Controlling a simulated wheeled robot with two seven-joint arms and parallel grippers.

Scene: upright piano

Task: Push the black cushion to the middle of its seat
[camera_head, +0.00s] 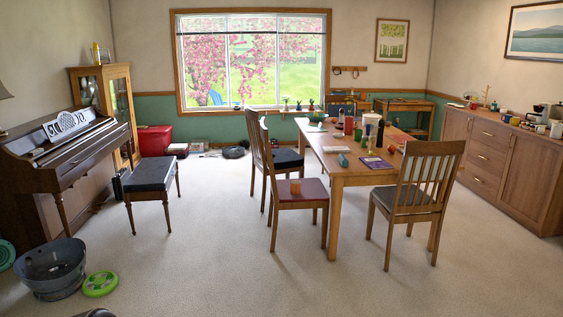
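Several dark seats show, and I cannot tell for sure which one is the black cushion. The piano bench (151,176) in front of the piano has a black padded top. A wooden chair behind the table's left side has a black seat pad (287,159), partly hidden by the nearer chair. The chair at the table's near right has a dark seat pad (404,199), partly behind its slatted back. Neither gripper is in view.
A wooden table (336,172) with many small items stands among the chairs. The upright piano (69,165) is at left, a sideboard (504,170) at right. A grey tub (51,270) and green ring (100,284) lie at front left.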

